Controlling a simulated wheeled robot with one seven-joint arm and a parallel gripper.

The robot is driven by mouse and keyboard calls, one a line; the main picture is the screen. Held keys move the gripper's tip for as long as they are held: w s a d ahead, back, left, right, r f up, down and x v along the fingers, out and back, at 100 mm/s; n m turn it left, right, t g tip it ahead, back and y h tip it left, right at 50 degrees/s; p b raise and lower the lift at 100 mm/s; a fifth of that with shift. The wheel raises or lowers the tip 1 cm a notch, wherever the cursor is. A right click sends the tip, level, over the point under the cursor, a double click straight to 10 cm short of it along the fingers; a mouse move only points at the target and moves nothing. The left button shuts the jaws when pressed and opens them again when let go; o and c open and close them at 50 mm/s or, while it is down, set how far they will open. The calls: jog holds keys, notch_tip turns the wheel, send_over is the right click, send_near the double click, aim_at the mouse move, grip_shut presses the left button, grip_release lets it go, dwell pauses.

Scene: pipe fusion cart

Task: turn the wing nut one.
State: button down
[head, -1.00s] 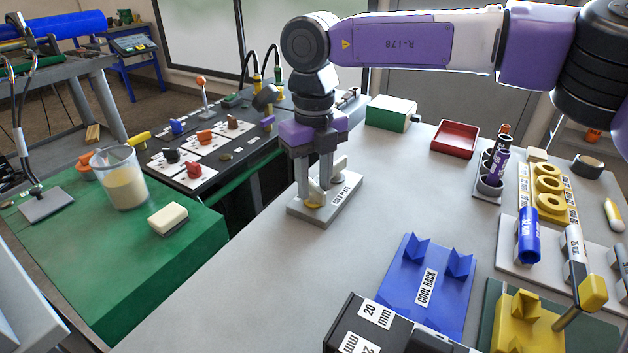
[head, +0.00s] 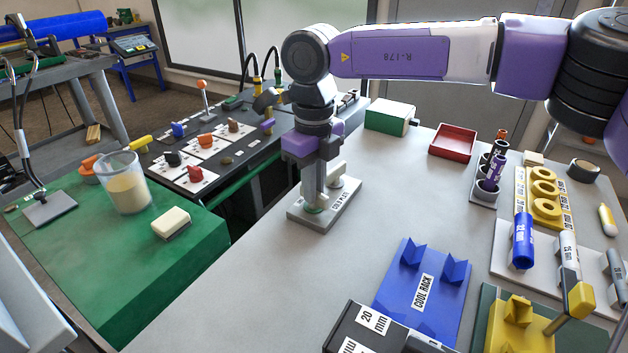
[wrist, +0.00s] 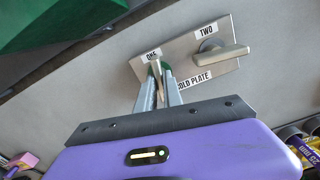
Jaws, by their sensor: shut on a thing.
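The cold plate (head: 343,207) is a grey block on the light table, with labels ONE, TWO and COLD PLATE showing in the wrist view (wrist: 183,57). Wing nut one (wrist: 155,69) stands at the ONE label, between my fingertips and mostly hidden by them. My gripper (wrist: 157,80) is shut on this wing nut, pointing down at the plate; it also shows in the head view (head: 313,205). Wing nut two (wrist: 220,54) is a pale lever beside the TWO label, apart from my gripper; in the head view it is behind my gripper (head: 345,182).
A blue cool rack (head: 424,285) lies in front to the right. A green box (head: 390,117) and a red tray (head: 453,142) stand behind. To the left is a green surface with a beaker (head: 125,185) and a white block (head: 171,223). The table around the plate is clear.

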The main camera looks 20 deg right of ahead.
jog(key=n+p, duration=0.2)
jog(key=n, duration=0.3)
jog(key=shift+r+n+p, duration=0.15)
jog(key=shift+n+p, duration=0.15)
jog(key=shift+p, duration=0.1)
jog(key=shift+n+p, duration=0.75)
jog(key=shift+n, duration=1.45)
jog(key=c, duration=1.5)
grip_release()
jog(key=shift+r, duration=3.8)
